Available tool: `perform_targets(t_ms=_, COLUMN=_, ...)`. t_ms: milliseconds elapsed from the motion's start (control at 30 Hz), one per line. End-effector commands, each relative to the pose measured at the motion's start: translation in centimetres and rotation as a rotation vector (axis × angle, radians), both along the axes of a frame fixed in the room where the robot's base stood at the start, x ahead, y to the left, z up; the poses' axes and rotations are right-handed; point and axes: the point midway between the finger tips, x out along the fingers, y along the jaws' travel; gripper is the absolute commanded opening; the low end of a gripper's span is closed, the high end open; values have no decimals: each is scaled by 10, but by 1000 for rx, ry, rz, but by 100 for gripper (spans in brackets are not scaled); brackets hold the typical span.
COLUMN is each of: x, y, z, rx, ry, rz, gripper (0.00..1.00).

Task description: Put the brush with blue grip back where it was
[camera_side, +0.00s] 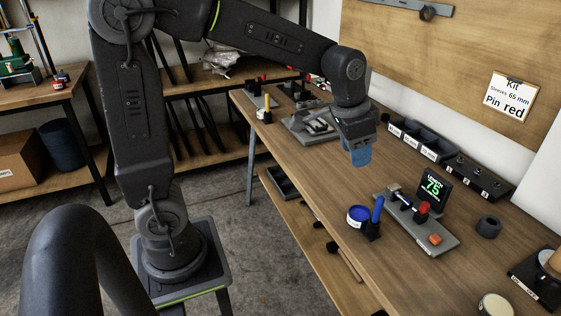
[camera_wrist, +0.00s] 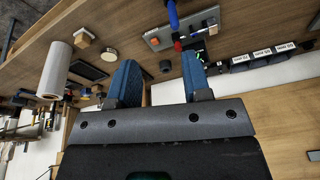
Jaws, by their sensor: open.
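The brush with blue grip (camera_side: 378,209) stands upright at a black holder, right beside a round tin with a blue top (camera_side: 358,215) on the workbench. Its bristles are not visible. A blue rod-like thing, likely this grip (camera_wrist: 173,15), shows at the top edge of the wrist view. My gripper (camera_side: 361,156) is above the bench, behind and apart from the brush, with its blue fingers pointing down. In the wrist view my gripper (camera_wrist: 159,62) has its two blue fingers apart with nothing between them.
A grey fixture plate (camera_side: 440,243) with a red knob, an orange block and a display reading 75 (camera_side: 432,189) lies right of the brush. Black bins (camera_side: 415,140) line the back wall. A dark ring (camera_side: 488,227) stands farther right. The bench below my gripper is mostly clear.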

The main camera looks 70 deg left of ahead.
Motion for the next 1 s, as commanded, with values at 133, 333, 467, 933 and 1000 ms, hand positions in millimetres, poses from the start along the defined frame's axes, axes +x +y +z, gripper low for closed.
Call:
perform_targets(t_ms=133, x=-62, y=-3, z=25, rx=-12, ry=-79, rz=79, gripper=44)
perform_targets(t_ms=333, x=-132, y=-5, z=27, rx=-38, ry=-166, rz=178, gripper=44)
perform_targets(t_ms=467, x=-159, y=-5, z=21, rx=-53, ry=-201, rz=220, gripper=44)
perform_targets(t_ms=933, x=-172, y=-5, z=16, rx=-62, ry=-219, rz=244, gripper=44)
perform_targets(t_ms=1000, x=-172, y=-5, z=17, rx=-62, ry=-219, rz=244, gripper=44)
